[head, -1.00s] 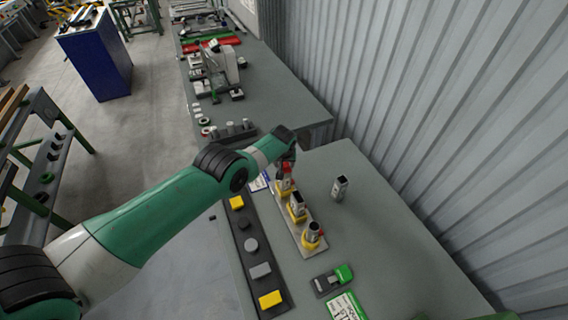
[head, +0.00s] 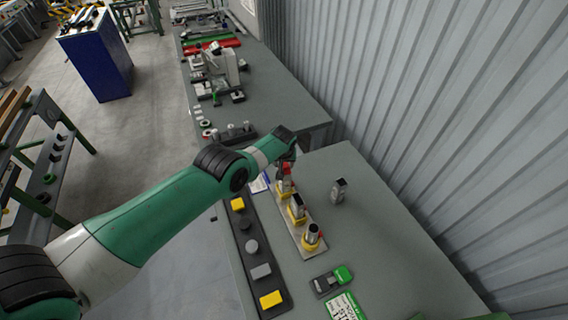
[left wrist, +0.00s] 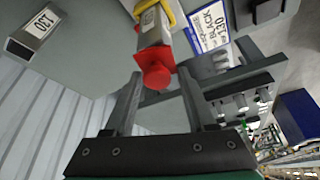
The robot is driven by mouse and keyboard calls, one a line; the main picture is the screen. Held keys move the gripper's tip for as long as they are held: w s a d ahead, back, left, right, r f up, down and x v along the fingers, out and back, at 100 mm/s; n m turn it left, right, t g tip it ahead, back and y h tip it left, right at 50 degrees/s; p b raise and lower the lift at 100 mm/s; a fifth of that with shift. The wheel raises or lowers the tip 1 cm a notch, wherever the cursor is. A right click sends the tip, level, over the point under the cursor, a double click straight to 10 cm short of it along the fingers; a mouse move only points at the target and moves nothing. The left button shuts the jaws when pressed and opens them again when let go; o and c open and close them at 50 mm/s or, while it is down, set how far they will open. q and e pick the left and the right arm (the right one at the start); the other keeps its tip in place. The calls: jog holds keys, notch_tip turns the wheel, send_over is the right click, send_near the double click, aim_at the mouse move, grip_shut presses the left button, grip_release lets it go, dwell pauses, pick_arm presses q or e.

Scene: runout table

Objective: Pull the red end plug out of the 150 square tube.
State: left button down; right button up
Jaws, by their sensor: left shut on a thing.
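The red end plug (left wrist: 156,74) shows in the left wrist view, its flange at the end of a grey square tube (left wrist: 150,28). The tube's label is too small to read surely. The tube stands in a yellow clamp (left wrist: 167,12). My left gripper (left wrist: 161,78) is shut on the plug, a finger on each side. In the head view my left gripper (head: 287,162) is at the far end of the row of clamped tubes, partly hiding the plug (head: 286,184) and its tube. My right gripper is not in view.
Two other clamped tubes (head: 297,204) (head: 313,232) stand nearer in the row. A loose square tube (head: 338,191), marked 120 in the left wrist view (left wrist: 36,28), stands apart. A dark strip with pads (head: 251,246) lies left; a green-ended block (head: 332,281) lies in front.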

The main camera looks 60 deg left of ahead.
aim_at(284, 163)
pick_arm(q)
jog(key=shift+r+p, duration=1.4)
jog(key=shift+r, duration=0.1)
